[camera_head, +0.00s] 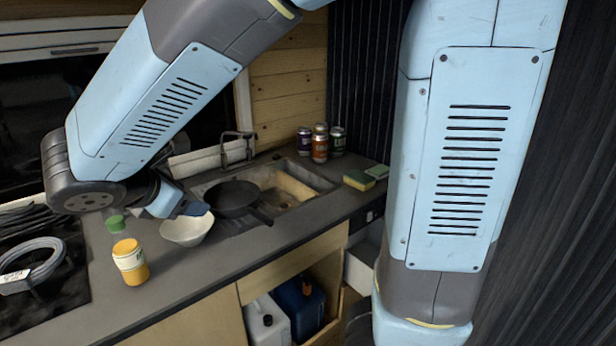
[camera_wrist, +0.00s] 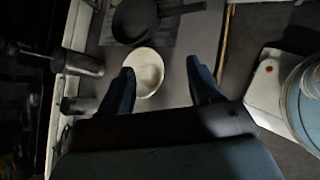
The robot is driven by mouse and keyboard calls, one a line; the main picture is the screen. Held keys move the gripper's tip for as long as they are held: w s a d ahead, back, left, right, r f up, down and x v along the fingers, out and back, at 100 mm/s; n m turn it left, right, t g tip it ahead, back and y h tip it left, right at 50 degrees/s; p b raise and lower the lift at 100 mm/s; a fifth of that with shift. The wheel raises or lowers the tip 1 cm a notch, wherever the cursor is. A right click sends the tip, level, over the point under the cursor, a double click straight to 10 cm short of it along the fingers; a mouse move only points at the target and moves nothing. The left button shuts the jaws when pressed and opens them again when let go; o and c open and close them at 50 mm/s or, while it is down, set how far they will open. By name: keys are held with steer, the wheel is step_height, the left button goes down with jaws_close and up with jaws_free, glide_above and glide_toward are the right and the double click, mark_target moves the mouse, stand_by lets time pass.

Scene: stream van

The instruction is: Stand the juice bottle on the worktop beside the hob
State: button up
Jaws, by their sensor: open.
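The juice bottle (camera_head: 131,262) stands upright on the worktop (camera_head: 200,275), just right of the hob (camera_head: 40,290). It has orange juice, a white label and a green cap, with a clear neck below the cap. My gripper (camera_head: 190,208) is to the right of the bottle, apart from it, over the white bowl. In the wrist view my gripper (camera_wrist: 163,88) is open, with nothing held between the two fingers. The bottle does not show clearly in the wrist view.
A white bowl (camera_head: 187,230) and a dark pan (camera_head: 232,197) stand near the sink (camera_head: 318,182). Several cans (camera_head: 320,146) and a sponge (camera_head: 358,180) are farther right. A coiled cable (camera_head: 35,262) lies on the hob. Open worktop lies in front of the bowl.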

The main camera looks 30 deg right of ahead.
steer(key=s+d+r+m+y, duration=0.1)
steer(key=s+d+m+y, duration=0.1)
steer(key=d+m, duration=0.5)
steer(key=s+d+r+m+g+y, duration=0.1)
steer(key=s+d+r+m+y, duration=0.1)
steer(key=s+d+m, duration=0.3)
steer(key=s+d+r+m+g+y, duration=0.1)
steer(key=s+d+m, duration=0.3)
steer(key=d+m, duration=0.5)
steer(key=shift+s+r+m+y, duration=0.25)
steer(key=shift+r+m+y, duration=0.25)
steer(key=shift+m, duration=0.5)
